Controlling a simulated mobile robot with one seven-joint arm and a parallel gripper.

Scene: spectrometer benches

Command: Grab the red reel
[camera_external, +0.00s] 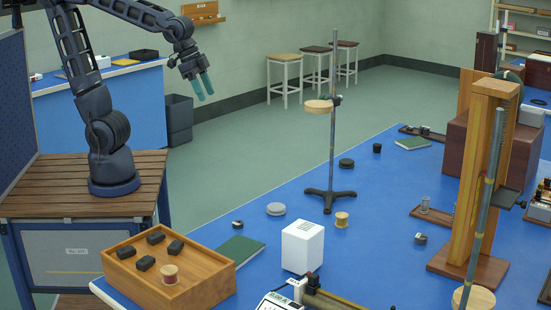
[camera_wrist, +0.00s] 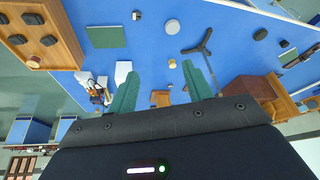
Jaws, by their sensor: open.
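The red reel (camera_external: 170,273) stands in a wooden tray (camera_external: 212,292) at the near left of the blue bench, beside several black blocks. In the wrist view the reel (camera_wrist: 34,62) shows near the left edge, in the tray (camera_wrist: 66,45). My gripper (camera_external: 203,87) is open and empty, raised high behind the tray and well away from the reel. Its teal fingers stand apart in the wrist view (camera_wrist: 162,75).
A green book (camera_external: 240,249), a white box (camera_external: 303,246) and a yellow reel (camera_external: 342,219) are right of the tray. A tall rod stand (camera_external: 332,150) rises mid-bench. A wooden frame (camera_external: 486,180) stands at the right. Open floor lies behind the bench.

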